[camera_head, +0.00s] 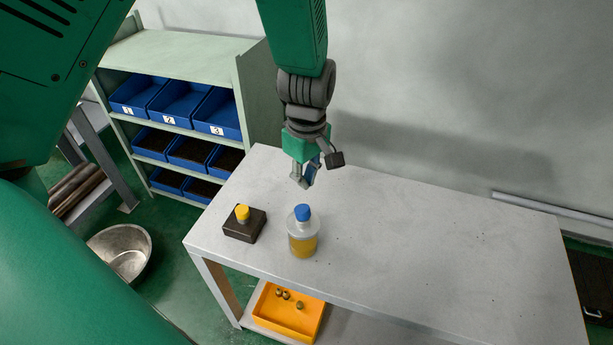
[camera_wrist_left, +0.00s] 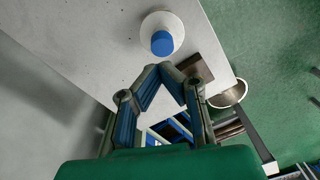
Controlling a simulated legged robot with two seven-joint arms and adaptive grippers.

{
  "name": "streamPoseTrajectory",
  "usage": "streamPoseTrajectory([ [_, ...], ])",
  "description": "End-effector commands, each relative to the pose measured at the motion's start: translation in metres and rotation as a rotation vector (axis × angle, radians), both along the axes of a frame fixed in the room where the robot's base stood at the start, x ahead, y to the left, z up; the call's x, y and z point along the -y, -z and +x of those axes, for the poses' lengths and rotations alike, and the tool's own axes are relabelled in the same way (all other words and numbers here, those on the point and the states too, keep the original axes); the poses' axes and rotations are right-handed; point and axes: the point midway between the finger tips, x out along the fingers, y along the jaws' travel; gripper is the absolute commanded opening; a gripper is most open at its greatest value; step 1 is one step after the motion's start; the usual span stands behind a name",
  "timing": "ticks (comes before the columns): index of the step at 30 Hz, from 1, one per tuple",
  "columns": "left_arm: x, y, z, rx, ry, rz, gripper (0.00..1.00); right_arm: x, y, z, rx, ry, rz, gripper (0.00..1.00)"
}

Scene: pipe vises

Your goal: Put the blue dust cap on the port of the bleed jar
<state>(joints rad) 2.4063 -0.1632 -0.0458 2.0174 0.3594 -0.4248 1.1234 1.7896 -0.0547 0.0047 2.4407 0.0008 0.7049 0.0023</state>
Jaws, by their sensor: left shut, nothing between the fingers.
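The bleed jar (camera_head: 302,243) stands upright near the front edge of the table, clear with amber liquid in its lower part. The blue dust cap (camera_head: 303,212) sits on top of the jar, over its port. In the left wrist view the cap (camera_wrist_left: 161,43) shows from above, over the pale round jar top (camera_wrist_left: 174,24). My left gripper (camera_head: 306,184) is above and slightly behind the jar, shut and empty, apart from the cap. Its fingertips (camera_wrist_left: 164,70) come together just below the cap in the left wrist view. My right gripper is not in view.
A dark block (camera_head: 243,226) with a yellow cap (camera_head: 242,212) stands left of the jar. The table (camera_head: 420,235) is clear to the right. An orange tray (camera_head: 275,318) with several small parts is below. A shelf of blue bins (camera_head: 180,101) and a metal bowl (camera_head: 121,250) are left.

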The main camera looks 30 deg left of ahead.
Motion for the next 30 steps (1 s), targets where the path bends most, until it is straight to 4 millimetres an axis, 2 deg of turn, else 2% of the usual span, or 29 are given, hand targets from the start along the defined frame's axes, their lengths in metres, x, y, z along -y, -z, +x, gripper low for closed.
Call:
streamPoseTrajectory([
  [1,0.0,-0.001,-0.001,0.0,-0.093,-0.002,0.0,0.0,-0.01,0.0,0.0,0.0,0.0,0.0],
  [6,-0.002,0.008,-0.002,0.009,-0.381,-0.002,0.0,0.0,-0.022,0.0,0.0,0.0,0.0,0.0],
  [10,-0.003,0.013,-0.003,0.013,-0.516,-0.002,0.0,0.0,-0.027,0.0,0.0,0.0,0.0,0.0],
  [14,-0.004,0.018,-0.003,0.017,-0.569,-0.002,0.0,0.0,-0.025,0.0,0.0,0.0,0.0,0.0],
  [20,-0.004,0.033,-0.003,0.017,-0.571,-0.002,0.0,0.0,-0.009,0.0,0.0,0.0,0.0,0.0],
  [30,-0.004,0.071,-0.003,0.016,-0.57,-0.002,0.0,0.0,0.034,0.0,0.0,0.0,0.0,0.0],
])
